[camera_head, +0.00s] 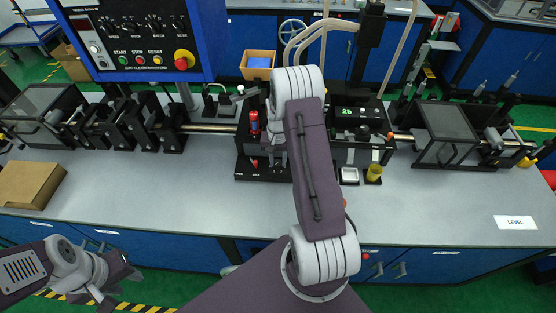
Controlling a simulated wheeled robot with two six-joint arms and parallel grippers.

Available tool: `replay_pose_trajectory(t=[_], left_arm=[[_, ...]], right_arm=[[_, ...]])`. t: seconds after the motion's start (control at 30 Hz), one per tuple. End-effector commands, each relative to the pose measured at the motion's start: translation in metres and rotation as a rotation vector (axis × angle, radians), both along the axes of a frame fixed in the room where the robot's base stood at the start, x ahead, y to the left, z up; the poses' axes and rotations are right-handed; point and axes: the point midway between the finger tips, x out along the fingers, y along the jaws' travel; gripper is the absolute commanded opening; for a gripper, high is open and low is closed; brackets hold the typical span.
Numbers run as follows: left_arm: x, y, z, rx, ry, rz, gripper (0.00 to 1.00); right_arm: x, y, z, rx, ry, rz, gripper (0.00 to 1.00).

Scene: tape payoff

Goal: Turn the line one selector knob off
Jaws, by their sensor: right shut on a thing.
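The control panel (140,35) stands upright at the upper left. It carries a row of several black selector knobs (153,24) above the start, stop and reset buttons. The labels are too small to read, so I cannot tell which knob is line one. My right gripper (272,135) is low over the bench, to the right of and below the panel, apart from the knobs. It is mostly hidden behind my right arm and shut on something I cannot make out. My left gripper (118,274) is at the lower left, below the bench front; its fingers are unclear.
A red emergency button (184,60) sits at the panel's lower right. Black fixtures (130,122) line the bench's back left. A brown box (30,184) lies at the left end. The bench front (150,200) is clear.

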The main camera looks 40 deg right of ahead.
Motion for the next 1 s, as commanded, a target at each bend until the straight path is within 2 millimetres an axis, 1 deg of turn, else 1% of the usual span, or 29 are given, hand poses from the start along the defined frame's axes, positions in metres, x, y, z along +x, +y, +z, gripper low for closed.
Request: replay_pose_trajectory(t=[0.3,0.6,0.8,1.0], left_arm=[[-0.0001,-0.0001,0.0025,0.0,0.0,0.0,0.36],[0.0,0.0,0.0038,0.0,0.0,0.0,0.36],[0.0,0.0,0.0043,0.0,0.0,0.0,0.36],[0.0,0.0,0.0046,0.0,0.0,0.0,0.36]], right_arm=[[0.0,0.0,0.0006,0.0,0.0,-0.299,0.0],[0.0002,-0.0001,0.0006,0.0,0.0,-0.556,0.0],[0.0002,-0.0002,0.0006,-0.001,-0.001,-0.683,0.0],[0.0004,-0.0002,0.0005,0.0,-0.001,-0.764,0.0]])
